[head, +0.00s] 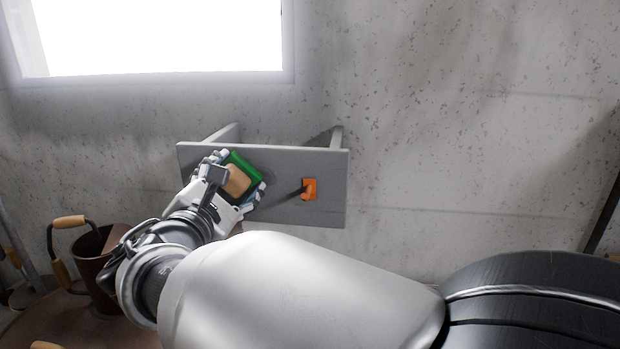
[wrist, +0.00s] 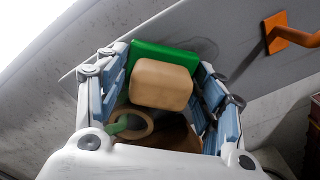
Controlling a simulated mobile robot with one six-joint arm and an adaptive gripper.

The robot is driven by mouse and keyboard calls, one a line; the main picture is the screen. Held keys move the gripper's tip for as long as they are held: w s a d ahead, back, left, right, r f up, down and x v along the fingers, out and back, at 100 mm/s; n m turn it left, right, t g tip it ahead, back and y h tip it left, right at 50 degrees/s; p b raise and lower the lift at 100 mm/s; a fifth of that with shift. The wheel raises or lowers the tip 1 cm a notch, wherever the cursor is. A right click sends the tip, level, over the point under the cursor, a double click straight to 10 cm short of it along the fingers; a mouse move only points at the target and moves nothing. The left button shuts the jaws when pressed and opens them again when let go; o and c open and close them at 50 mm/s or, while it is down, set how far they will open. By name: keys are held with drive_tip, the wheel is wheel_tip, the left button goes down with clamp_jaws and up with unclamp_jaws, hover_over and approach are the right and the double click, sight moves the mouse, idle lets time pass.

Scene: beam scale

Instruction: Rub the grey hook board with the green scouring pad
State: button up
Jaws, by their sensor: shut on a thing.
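The grey hook board (head: 325,165) is a flat panel standing out from the concrete wall, with an orange hook (head: 309,189) on its right half. The board also shows behind the pad in the wrist view (wrist: 225,40). My gripper (head: 242,172) is shut on the green scouring pad (head: 243,164), which has a tan block (head: 236,181) on its back. In the wrist view the green pad (wrist: 150,54) faces the board, with the tan block (wrist: 161,84) between the blue-padded fingers. The pad is at the board's left half, left of the hook. I cannot tell whether it touches the board.
A brown pot (head: 93,255) with wooden-gripped handles stands on a brown round surface at the lower left. A tan ring (wrist: 132,124) shows below the block in the wrist view. A bright window (head: 150,38) is above. The wall right of the board is clear.

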sight(256, 178)
drive_tip(key=shift+s+d+b, duration=0.15)
drive_tip(key=shift+d+b, duration=0.35)
drive_tip(key=shift+d, duration=0.4)
drive_tip(key=shift+s+d+b, duration=0.1)
drive_tip(key=shift+d+b, duration=0.4)
drive_tip(key=shift+d, duration=0.4)
drive_tip(key=shift+d+b, duration=1.2)
drive_tip(key=shift+d, duration=0.65)
drive_tip(key=shift+a+r, duration=0.1)
drive_tip(key=shift+a, duration=0.5)
drive_tip(key=shift+w+a+p, duration=0.2)
drive_tip(key=shift+a+p, duration=0.3)
drive_tip(key=shift+a, duration=2.7)
drive_tip(key=s+b, duration=0.1)
drive_tip(key=s, duration=0.5)
drive_tip(key=shift+a, duration=0.2)
